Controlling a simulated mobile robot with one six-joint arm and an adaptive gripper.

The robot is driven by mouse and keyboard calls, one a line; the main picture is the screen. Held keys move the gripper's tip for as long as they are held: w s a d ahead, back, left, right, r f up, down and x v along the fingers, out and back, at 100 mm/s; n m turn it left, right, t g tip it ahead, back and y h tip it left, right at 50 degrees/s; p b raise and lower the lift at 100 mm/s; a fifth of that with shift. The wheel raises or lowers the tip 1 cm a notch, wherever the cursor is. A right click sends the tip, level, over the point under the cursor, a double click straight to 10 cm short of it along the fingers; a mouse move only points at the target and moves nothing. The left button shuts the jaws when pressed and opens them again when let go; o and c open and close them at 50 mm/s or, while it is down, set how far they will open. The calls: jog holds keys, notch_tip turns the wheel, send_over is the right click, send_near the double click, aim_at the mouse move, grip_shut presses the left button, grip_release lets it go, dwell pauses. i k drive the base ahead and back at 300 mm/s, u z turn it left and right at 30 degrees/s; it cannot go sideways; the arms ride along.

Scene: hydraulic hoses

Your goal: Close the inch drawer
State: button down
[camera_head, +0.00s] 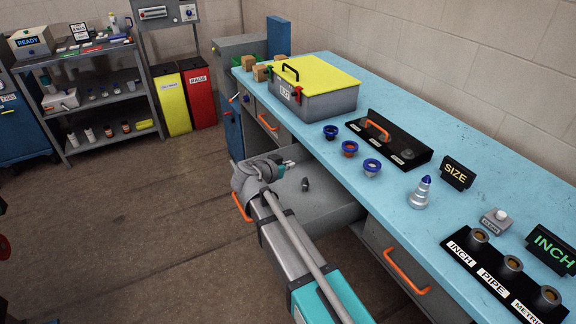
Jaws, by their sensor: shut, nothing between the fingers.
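A grey drawer (335,192) stands pulled out from under the blue workbench (400,205), with an orange handle (241,207) on its front. No label shows on it, so I cannot tell if it is the inch drawer. A small dark fitting (305,184) lies inside it. My gripper (291,166) is shut and empty, over the open drawer near its far side. My arm crosses the drawer's front and hides part of it. I cannot tell whether the gripper touches the drawer.
Other drawers with orange handles, at left (268,122) and right (407,272), look shut. The floor at left is clear.

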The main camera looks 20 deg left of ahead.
aim_at(326, 207)
jog(key=k, duration=0.85)
